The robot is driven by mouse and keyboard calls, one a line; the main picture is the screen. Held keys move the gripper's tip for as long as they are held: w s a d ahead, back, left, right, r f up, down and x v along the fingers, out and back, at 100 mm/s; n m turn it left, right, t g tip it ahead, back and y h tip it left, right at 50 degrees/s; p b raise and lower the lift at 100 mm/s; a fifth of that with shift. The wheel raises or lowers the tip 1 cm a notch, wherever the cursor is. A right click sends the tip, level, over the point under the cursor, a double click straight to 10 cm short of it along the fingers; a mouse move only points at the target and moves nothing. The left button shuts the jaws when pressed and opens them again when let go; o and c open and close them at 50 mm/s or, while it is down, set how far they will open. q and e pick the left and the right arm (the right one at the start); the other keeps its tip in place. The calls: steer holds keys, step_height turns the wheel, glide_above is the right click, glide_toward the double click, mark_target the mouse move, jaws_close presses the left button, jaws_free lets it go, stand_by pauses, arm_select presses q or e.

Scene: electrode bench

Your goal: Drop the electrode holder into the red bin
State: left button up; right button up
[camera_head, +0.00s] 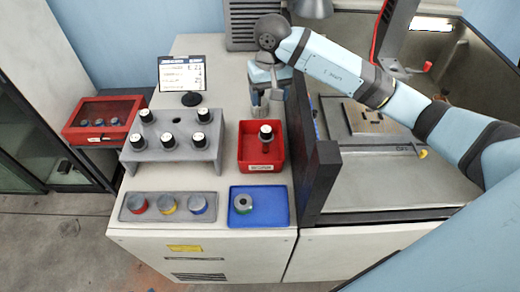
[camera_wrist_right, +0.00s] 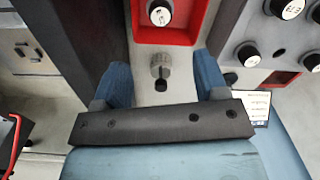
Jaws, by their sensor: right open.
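The red bin (camera_head: 262,166) stands on the bench, right of the grey rack. An electrode holder with a black cap and white top (camera_head: 265,131) is inside it, roughly upright. The wrist view also shows the red bin (camera_wrist_right: 166,36) at the top, with the white-topped holder (camera_wrist_right: 160,14) in it. My right gripper (camera_head: 267,105) is just behind the bin, open, its fingers apart from the holder. In the wrist view a small grey knob-like thing (camera_wrist_right: 160,62) shows between the fingers; I cannot tell whether they touch it. My left gripper is not in view.
The grey rack (camera_head: 140,156) holds several white-topped holders and has one empty hole. A blue tray (camera_head: 270,216) and a grey tray (camera_head: 128,216) hold round pots. A small sign (camera_head: 182,72) stands behind the rack. A dark upright panel (camera_head: 318,185) borders the bin's right.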

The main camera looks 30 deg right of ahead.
step_height(320, 180, up, 6)
steer(key=shift+b, duration=0.45)
steer(key=shift+s, duration=0.1)
